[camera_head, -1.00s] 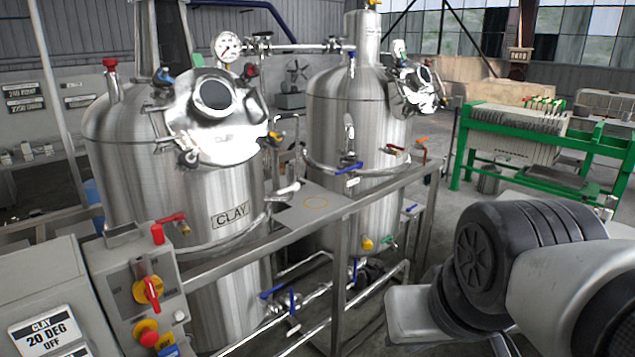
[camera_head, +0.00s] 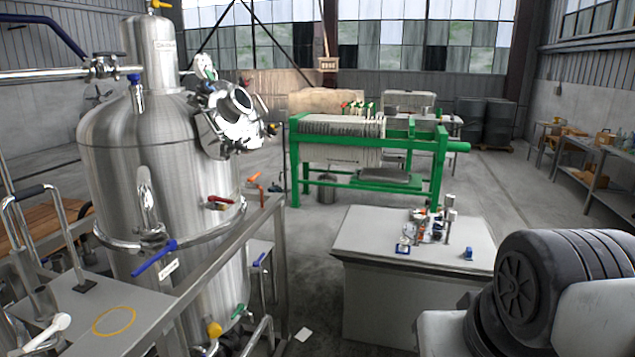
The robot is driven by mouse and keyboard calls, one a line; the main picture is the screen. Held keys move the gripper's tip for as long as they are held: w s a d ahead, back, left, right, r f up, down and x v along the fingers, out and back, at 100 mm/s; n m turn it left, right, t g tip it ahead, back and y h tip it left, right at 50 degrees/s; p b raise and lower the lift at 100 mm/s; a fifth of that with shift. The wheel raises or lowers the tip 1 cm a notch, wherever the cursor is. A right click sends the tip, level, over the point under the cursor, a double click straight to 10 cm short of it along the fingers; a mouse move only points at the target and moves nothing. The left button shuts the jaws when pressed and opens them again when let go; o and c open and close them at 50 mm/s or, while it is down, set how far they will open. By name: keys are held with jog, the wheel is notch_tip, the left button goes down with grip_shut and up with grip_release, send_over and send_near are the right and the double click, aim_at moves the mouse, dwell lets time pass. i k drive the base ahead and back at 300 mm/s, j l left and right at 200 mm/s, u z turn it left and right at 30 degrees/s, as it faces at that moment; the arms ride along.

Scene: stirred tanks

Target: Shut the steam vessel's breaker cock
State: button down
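A steel vessel (camera_head: 165,180) stands at the left, with a small unreadable label on its upper neck. A yellow handle (camera_head: 160,4) shows at its very top, cut by the frame edge. A blue lever (camera_head: 153,258) with a white tag sits at its lower front. A red lever (camera_head: 219,203) and an orange handle (camera_head: 252,180) are on its right side. A blue handle (camera_head: 134,78) is on the pipe at its upper left. I cannot tell which of these is the breaker cock. My gripper is not in view; only part of my arm shows at lower right.
A steel frame rail (camera_head: 215,262) and a grey platform (camera_head: 95,318) stand in front of the vessel. A grey bench (camera_head: 375,235) with small fittings stands at centre right. A green filter press (camera_head: 345,189) is behind it.

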aim_at(223, 200)
jog(key=i+u, duration=0.2)
jog(key=i, duration=0.3)
jog(key=i+u, duration=0.25)
jog(key=i, duration=0.2)
jog(key=i+l+u, duration=0.2)
jog(key=i, duration=0.25)
jog(key=i+u, duration=0.15)
jog(key=u, duration=0.3)
jog(key=i+l+u, duration=0.1)
jog(key=u, duration=0.4)
jog(key=i+u, duration=0.1)
jog(key=u, duration=0.15)
jog(key=j, duration=0.25)
jog(key=u, duration=0.05)
